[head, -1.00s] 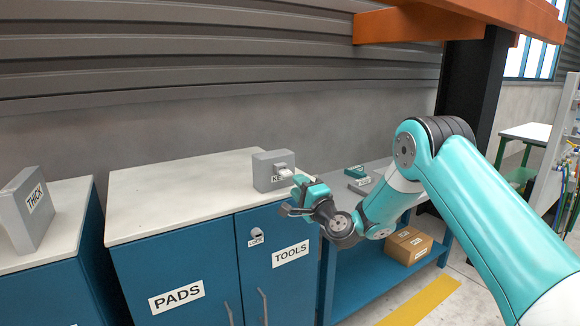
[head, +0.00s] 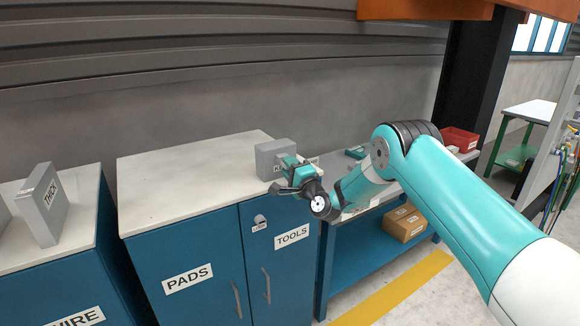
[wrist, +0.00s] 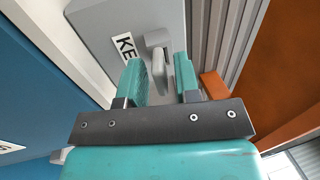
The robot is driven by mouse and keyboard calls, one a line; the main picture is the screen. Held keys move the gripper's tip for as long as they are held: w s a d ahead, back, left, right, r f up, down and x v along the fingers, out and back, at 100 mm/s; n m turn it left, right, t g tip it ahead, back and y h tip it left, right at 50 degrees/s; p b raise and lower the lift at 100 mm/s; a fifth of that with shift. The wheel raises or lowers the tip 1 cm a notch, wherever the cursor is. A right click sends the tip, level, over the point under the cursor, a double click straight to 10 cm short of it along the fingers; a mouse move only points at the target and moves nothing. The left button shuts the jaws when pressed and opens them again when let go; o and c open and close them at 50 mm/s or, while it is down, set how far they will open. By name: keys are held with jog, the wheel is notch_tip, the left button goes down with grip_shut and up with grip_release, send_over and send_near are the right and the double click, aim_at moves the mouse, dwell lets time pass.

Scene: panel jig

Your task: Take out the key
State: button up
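A grey box with a label beginning "KE" (wrist: 108,30) fills the top of the wrist view; in the head view the box (head: 268,157) stands on the cabinet top near its right end. A pale grey piece that looks like the key (wrist: 159,72) sticks out from a grey mount on the box's face. My gripper (wrist: 160,80) is open, with one teal finger on each side of this piece and a visible gap to each. In the head view my gripper (head: 284,174) is right in front of the box and hides the piece.
The white cabinet top (head: 190,180) is bare left of the box. A lock (head: 260,220) sits on the TOOLS door. A grey block marked THICK (head: 45,205) stands on the left cabinet. The wall is close behind; a blue bench (head: 350,262) with a cardboard box (head: 404,224) stands right.

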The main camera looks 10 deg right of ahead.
grip_shut()
jog(key=shift+r+g+h+p, duration=0.45)
jog(key=shift+g+p, duration=0.65)
jog(key=shift+p, duration=2.8)
dwell(1.3)
